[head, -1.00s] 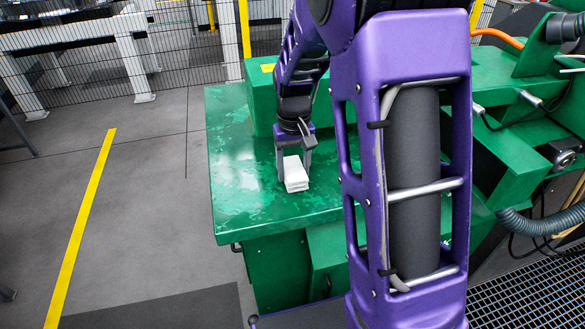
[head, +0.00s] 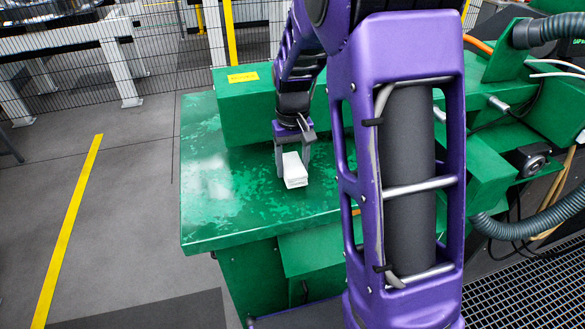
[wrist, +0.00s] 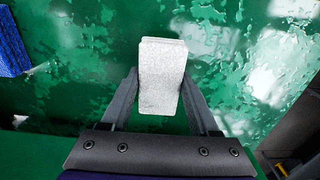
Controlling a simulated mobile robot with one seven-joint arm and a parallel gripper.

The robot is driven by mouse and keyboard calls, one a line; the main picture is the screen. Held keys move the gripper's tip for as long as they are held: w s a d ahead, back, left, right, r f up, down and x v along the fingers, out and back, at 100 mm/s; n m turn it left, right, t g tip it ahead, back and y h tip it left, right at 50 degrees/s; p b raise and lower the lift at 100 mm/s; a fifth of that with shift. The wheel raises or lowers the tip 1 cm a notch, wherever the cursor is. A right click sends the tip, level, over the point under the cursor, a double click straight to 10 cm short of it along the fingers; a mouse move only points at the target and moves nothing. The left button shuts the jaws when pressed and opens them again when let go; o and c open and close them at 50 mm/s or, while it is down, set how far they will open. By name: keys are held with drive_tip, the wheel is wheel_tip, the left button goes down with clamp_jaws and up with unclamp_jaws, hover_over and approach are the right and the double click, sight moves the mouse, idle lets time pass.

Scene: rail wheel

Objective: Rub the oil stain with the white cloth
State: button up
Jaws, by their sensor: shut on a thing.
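The white cloth (head: 294,171) is a small folded block over the green tabletop (head: 222,222). My gripper (head: 293,163) is shut on it, with one finger on each side. In the wrist view the cloth (wrist: 160,85) sticks out ahead between my two fingers (wrist: 160,78). I cannot tell whether its underside touches the top. The green top is glossy, with ragged lighter patches and white reflections. I cannot tell for sure which patch is the oil stain; the cloth and my gripper hide some of the surface.
A green raised block (head: 243,108) with a yellow label stands along the back of the top. A blue thing (wrist: 12,45) lies at the upper left in the wrist view. Green machinery and a grey hose (head: 530,225) are at the right. The left part of the top is clear.

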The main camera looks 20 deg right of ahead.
drive_tip(key=shift+r+p, duration=2.1)
drive_tip(key=shift+r, duration=0.85)
drive_tip(key=shift+a+f, duration=0.1)
drive_tip(key=shift+f, duration=0.05)
